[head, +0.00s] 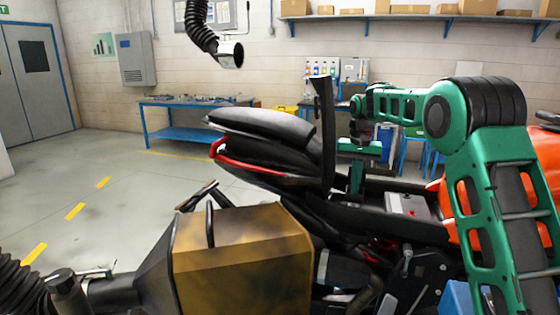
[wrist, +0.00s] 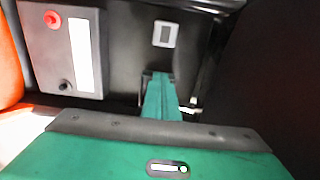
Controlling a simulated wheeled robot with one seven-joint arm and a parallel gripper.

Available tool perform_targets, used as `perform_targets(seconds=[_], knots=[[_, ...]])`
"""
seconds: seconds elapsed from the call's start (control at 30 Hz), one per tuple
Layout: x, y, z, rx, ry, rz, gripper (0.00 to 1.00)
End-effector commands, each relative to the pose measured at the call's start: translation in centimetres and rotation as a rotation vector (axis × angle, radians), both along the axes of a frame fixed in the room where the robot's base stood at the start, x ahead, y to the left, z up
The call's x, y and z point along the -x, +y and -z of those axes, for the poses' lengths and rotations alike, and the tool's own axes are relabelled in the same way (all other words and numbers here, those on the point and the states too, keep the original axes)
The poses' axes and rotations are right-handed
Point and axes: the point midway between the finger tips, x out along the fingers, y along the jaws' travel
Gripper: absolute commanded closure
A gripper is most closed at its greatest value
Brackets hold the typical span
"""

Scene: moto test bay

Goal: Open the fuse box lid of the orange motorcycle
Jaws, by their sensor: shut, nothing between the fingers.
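The motorcycle shows its orange body (head: 546,152) at the right of the head view, partly behind my arm. Its black seat (head: 322,130) stands upright, and the bay under it is exposed. A black surface with a small grey-framed label (wrist: 165,33) lies in the wrist view and looks like the fuse box lid. It looks closed, but its edges are hard to make out. My gripper (head: 355,188) points down into the bay, behind the raised seat. Its fingers (wrist: 159,82) are shut and empty, just short of the label; contact cannot be told.
A grey battery (head: 405,204) with red and black terminals sits beside the fuse box area, at upper left in the wrist view (wrist: 60,50). A brown-yellow machine (head: 240,250) stands in front of the motorcycle. A black hose (head: 200,25) hangs overhead. Floor at left is mostly clear.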

Motion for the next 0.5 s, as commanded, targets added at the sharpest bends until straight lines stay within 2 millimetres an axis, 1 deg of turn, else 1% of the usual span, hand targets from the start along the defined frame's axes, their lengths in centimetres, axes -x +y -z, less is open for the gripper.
perform_targets(seconds=[0.5], knots=[[-0.71,-0.34,-0.81,0.000,0.002,0.002,1.00]])
